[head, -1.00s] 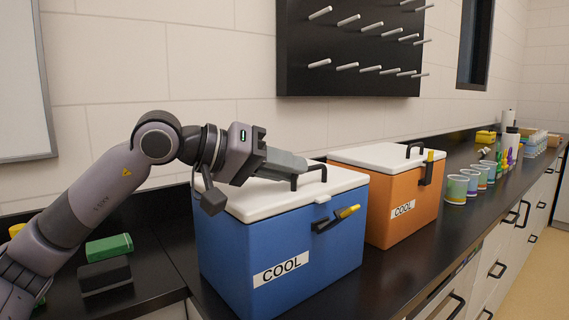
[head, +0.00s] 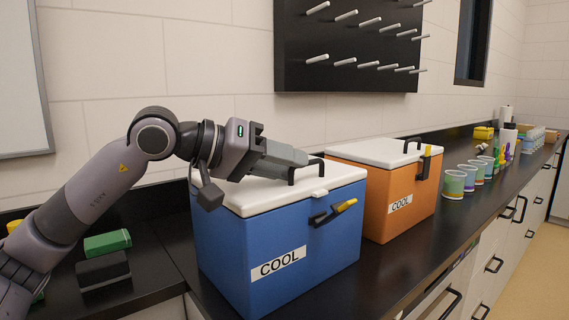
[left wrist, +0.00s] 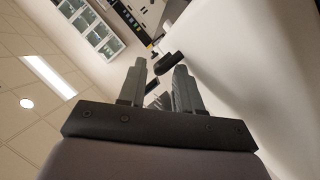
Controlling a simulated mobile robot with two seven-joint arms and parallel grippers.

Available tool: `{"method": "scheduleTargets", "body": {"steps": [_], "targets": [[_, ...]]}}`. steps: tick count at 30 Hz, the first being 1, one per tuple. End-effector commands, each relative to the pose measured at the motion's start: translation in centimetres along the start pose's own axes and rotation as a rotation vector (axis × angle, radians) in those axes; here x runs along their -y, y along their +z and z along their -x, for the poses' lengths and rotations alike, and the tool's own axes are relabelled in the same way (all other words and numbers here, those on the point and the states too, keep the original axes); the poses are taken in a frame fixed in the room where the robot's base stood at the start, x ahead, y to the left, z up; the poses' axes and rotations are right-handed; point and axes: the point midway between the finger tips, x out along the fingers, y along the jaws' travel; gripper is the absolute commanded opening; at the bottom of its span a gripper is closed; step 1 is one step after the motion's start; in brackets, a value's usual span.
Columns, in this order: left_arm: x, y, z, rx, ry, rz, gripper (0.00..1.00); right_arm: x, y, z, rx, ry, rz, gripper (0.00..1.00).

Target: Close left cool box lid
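The left cool box (head: 225,245) is blue with a "COOL" label and stands on the dark counter. Its white lid (head: 262,197) lies flat on the rim and looks shut. A black lid handle (head: 309,173) stands on top. A black latch with a yellow tip (head: 338,211) on the front is tilted outward to the right. My left gripper (head: 298,157) is just above the lid, by the handle, partly hiding the lid's rear. In the left wrist view its fingers (left wrist: 160,88) are apart with nothing between them; a dark handle (left wrist: 168,63) shows beyond. My right gripper is out of view.
An orange cool box (head: 385,205) with a white lid stands close to the right. Several cups (head: 454,184) line the counter farther right. A green box (head: 107,243) lies on the left near my arm. A pegboard (head: 350,45) hangs behind.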

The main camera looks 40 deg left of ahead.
Motion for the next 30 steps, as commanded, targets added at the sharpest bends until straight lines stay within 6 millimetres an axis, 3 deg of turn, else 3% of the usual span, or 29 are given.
{"method": "scheduleTargets", "body": {"steps": [16,30], "targets": [[0.1,0.2,6.3,-0.001,-0.001,0.0,0.36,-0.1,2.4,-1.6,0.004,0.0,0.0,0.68],[-0.1,0.1,7.0,0.002,0.002,0.0,0.36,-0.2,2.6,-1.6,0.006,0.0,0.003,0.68]]}}
